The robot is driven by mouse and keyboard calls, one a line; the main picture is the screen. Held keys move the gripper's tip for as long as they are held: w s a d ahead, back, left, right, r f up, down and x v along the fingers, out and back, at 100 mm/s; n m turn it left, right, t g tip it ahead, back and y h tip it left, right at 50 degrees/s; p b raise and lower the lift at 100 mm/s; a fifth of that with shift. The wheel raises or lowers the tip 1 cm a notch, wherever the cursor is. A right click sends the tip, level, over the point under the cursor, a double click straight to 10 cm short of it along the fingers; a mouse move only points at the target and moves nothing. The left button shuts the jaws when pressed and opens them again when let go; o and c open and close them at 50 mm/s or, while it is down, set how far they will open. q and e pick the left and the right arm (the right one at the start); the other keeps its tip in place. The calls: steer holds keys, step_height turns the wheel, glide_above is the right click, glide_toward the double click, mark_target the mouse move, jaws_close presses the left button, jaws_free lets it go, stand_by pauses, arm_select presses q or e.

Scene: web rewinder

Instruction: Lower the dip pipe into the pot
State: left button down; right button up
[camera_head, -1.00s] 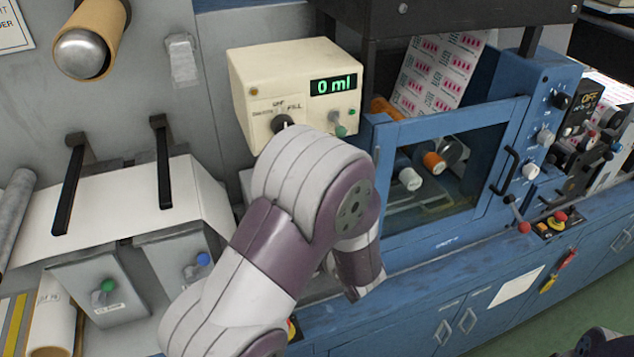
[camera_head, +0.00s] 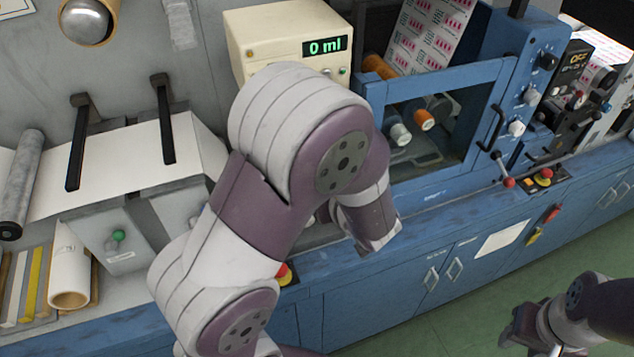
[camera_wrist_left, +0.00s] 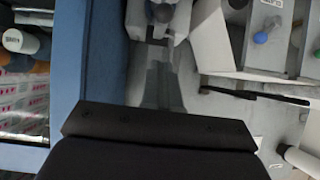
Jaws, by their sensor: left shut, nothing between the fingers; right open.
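My left arm crosses the middle of the head view and hides part of the bench below the cream box (camera_head: 285,40), whose display reads 0 ml. The left gripper shows in the left wrist view (camera_wrist_left: 155,52) with its fingers together and nothing between them. Just beyond its tips is a pale fitting with a dark round part (camera_wrist_left: 160,12), cut by the top edge; I cannot tell what it is. I cannot make out the dip pipe or the pot in either view. My right gripper (camera_head: 518,332) is open and empty, low at the right over the green floor.
A blue machine with a framed window (camera_head: 440,75) stands right of the left arm. At left are a paper sheet with two black bars (camera_head: 75,150), a grey roller (camera_head: 20,185) and a brown-cored roll (camera_head: 70,270). A blue panel (camera_wrist_left: 105,60) borders the left gripper.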

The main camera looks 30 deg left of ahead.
arm_select(q)
steer(key=shift+v, duration=1.4)
